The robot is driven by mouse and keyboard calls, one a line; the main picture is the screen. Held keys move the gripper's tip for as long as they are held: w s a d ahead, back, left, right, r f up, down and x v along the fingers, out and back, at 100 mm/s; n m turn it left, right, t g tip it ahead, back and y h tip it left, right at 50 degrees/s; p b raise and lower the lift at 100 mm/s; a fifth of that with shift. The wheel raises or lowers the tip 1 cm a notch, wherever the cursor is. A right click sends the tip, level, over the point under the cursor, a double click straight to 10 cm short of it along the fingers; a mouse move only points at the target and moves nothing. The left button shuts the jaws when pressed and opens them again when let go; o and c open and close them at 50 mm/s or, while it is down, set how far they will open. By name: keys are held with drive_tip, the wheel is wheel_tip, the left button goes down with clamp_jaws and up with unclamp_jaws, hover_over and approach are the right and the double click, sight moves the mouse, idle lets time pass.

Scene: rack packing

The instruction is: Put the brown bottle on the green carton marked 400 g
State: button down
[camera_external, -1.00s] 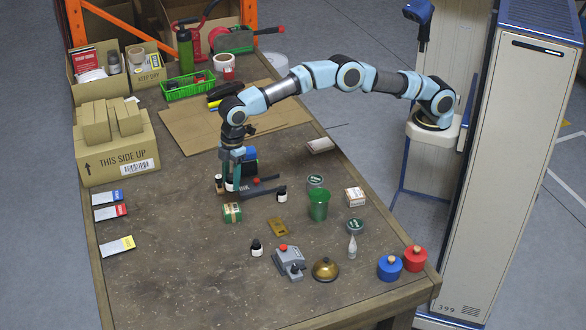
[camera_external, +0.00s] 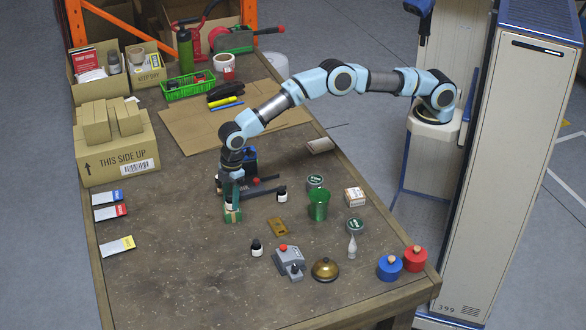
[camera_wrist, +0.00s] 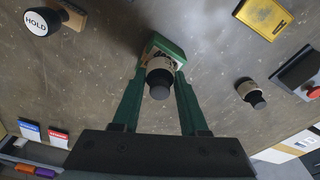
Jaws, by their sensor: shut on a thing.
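My gripper (camera_external: 232,203) is shut on a small bottle with a dark grey cap and a pale label (camera_wrist: 160,72). In the wrist view the bottle sits upright between the two green fingers, seen from its cap end; little of its body colour shows. The green carton (camera_external: 233,217) is directly under the gripper in the external view. In the wrist view its green and pale top (camera_wrist: 165,45) shows behind the bottle. The fingers and bottle hide part of it. I cannot read its mark or tell whether the bottle touches it.
A brass-coloured piece (camera_external: 277,226), a green cup (camera_external: 318,205) and a grey device with a red button (camera_external: 289,262) lie right.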

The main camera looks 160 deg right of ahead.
drive_tip(key=shift+f, duration=0.15)
drive_tip(key=shift+c, duration=2.2)
unclamp_jaws()
wheel_tip(320, 180, up, 12)
drive_tip(key=s+b, duration=0.1)
drive_tip(key=b, duration=0.1)
drive_tip(key=shift+s+a+r, duration=0.15)
drive_tip(key=shift+a+r, duration=0.05)
drive_tip(key=shift+a, duration=0.1)
